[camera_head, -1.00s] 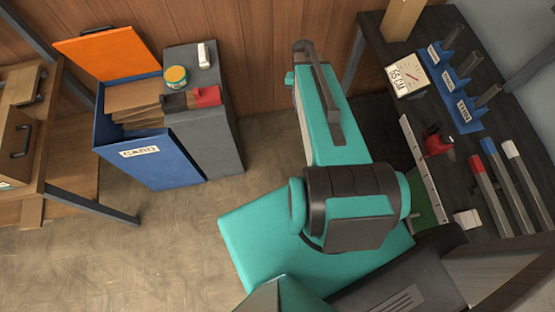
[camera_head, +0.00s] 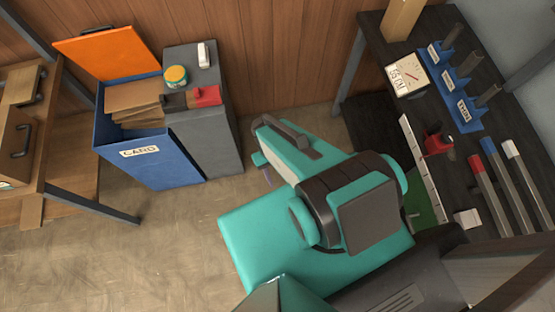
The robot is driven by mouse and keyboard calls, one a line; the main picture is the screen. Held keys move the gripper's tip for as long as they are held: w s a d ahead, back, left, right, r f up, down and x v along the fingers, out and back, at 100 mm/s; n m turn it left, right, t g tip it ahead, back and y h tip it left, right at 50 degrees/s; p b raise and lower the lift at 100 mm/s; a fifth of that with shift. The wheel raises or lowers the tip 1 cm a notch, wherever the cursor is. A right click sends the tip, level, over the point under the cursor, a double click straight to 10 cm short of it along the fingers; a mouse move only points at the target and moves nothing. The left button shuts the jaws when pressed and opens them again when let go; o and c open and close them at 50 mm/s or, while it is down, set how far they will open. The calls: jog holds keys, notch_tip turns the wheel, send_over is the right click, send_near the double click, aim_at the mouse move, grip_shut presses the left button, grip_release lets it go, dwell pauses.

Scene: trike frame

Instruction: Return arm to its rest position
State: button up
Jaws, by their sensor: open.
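My own teal and dark grey arm fills the middle of the head view. Its upper link points up and left from the big dark joint and looks folded back over my teal base. My gripper cannot be made out; the arm's far end is mostly hidden behind its own link, with only a small teal part showing at its left side.
A blue card bin (camera_head: 150,158) with an orange lid (camera_head: 112,53) stands at the left beside a grey cabinet (camera_head: 205,135). A dark workbench (camera_head: 470,185) with a scale (camera_head: 407,75) and blue holders (camera_head: 455,95) runs along the right. Bare floor (camera_head: 130,260) lies at lower left.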

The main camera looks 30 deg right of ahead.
dwell(0.3)
jog(key=f+b, duration=0.2)
jog(key=b, duration=0.1)
jog(key=f+b, duration=0.3)
jog(key=shift+s+f, duration=0.2)
jog(key=shift+f, duration=0.1)
dwell(1.1)
